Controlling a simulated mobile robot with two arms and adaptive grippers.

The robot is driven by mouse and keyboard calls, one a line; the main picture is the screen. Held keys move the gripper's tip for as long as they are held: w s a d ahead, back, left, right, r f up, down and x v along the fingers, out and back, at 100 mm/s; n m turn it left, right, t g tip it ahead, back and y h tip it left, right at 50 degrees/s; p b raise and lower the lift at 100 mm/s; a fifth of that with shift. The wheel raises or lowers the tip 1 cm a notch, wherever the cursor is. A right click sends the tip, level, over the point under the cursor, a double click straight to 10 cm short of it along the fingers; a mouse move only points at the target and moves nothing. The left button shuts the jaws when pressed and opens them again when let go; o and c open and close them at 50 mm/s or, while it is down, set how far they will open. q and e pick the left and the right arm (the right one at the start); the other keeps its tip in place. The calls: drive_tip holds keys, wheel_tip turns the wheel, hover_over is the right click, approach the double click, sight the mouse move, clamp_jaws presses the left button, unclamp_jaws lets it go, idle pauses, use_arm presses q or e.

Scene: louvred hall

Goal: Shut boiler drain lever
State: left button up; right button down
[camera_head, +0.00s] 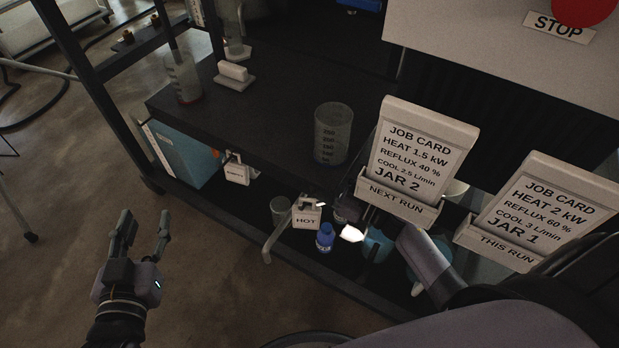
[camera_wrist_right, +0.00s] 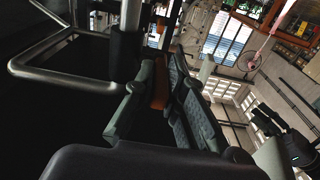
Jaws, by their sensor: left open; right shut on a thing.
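My left gripper (camera_head: 145,228) is open and empty over the bare floor at the lower left of the head view. My right arm reaches in from the lower right of the head view, under the job card holders, which hide most of its gripper. In the right wrist view, my right gripper (camera_wrist_right: 157,100) has its dark green-grey fingers closed around a narrow orange-brown piece (camera_wrist_right: 160,82). This may be the drain lever, but only a short part shows between the fingers. The boiler drain itself cannot be made out clearly.
The dark bench (camera_head: 270,125) carries a beaker (camera_head: 332,135). A NEXT RUN card holder (camera_head: 397,205) and a THIS RUN holder (camera_head: 510,250) stand close over my right arm. A HOT tag (camera_head: 307,221) and blue-capped bottle (camera_head: 325,237) are below.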

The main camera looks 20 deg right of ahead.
use_arm(q)
drive_tip(key=shift+s+a+f, duration=0.1)
drive_tip(key=shift+a+f, duration=0.05)
drive_tip(key=shift+f, duration=0.15)
use_arm(e)
drive_tip(key=c, duration=1.9)
unclamp_jaws()
